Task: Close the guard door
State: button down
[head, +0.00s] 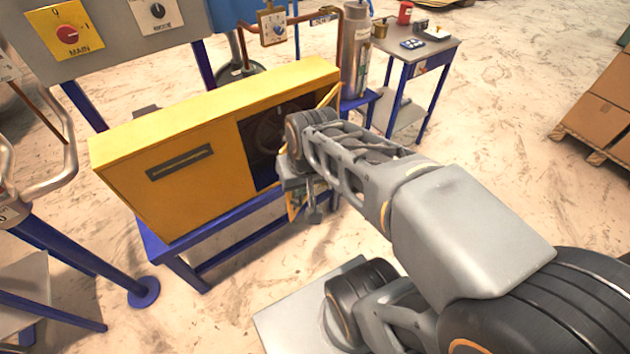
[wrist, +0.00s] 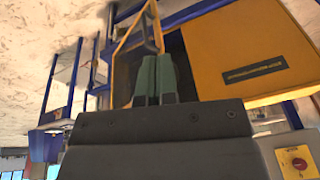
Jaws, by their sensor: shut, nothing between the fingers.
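The yellow machine housing (head: 180,125) stands on a blue frame, with a dark opening (head: 258,150) at its right end. The guard door (head: 331,96) is a yellow-edged panel, standing open at the right side of that opening. My arm hides most of it in the head view. In the wrist view the guard door (wrist: 122,50) shows as a yellow frame swung away from the housing (wrist: 245,50), with the dark opening between. My gripper (wrist: 157,62) is shut and empty, its green fingers overlapping the door's inner edge in the picture. I cannot tell whether they touch it.
A grey control panel (head: 115,30) with rotary switches stands behind the housing. A grey cylinder (head: 356,50) and a small table (head: 425,50) with small items stand to the right. Cartons on a pallet (head: 600,110) are at the far right. The floor between is clear.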

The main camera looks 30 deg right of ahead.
jog(key=w+d+f+m+y+p, duration=0.2)
jog(key=w+d+f+m+y, duration=0.3)
jog(key=d+m, duration=0.5)
jog(key=w+d+f+m+y+p, duration=0.1)
jog(key=w+d+f+m+y, duration=0.35)
jog(key=d+f+m, duration=0.45)
jog(key=w+a+f+m+h+p, duration=0.1)
jog(key=w+a+f, duration=0.3)
jog(key=a, duration=0.5)
jog(key=shift+w+a+m+t+p, duration=0.2)
jog(key=shift+a+m+t+p, duration=0.2)
jog(key=shift+p, duration=0.3)
jog(key=shift+d+f, duration=0.1)
